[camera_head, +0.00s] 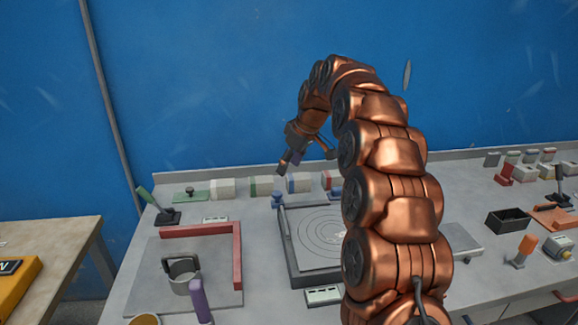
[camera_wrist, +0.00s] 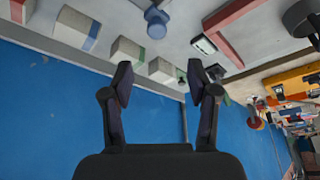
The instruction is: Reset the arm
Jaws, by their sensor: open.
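My copper-coloured arm rises on the right of the head view and curves over to the left. My gripper (camera_head: 307,160) hangs at its end above the back of the bench, in front of the blue wall. In the wrist view my gripper (camera_wrist: 160,85) shows two dark fingers spread apart with nothing between them. The wrist picture looks upside down, with the bench at the top and the blue wall below.
The grey bench (camera_head: 262,262) holds a square panel with rings (camera_head: 318,238), a red L-shaped bar (camera_head: 237,255), a metal cup (camera_head: 182,275) and a black box (camera_head: 507,221). Several small blocks line the back edge. A wooden table (camera_head: 60,235) stands at left.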

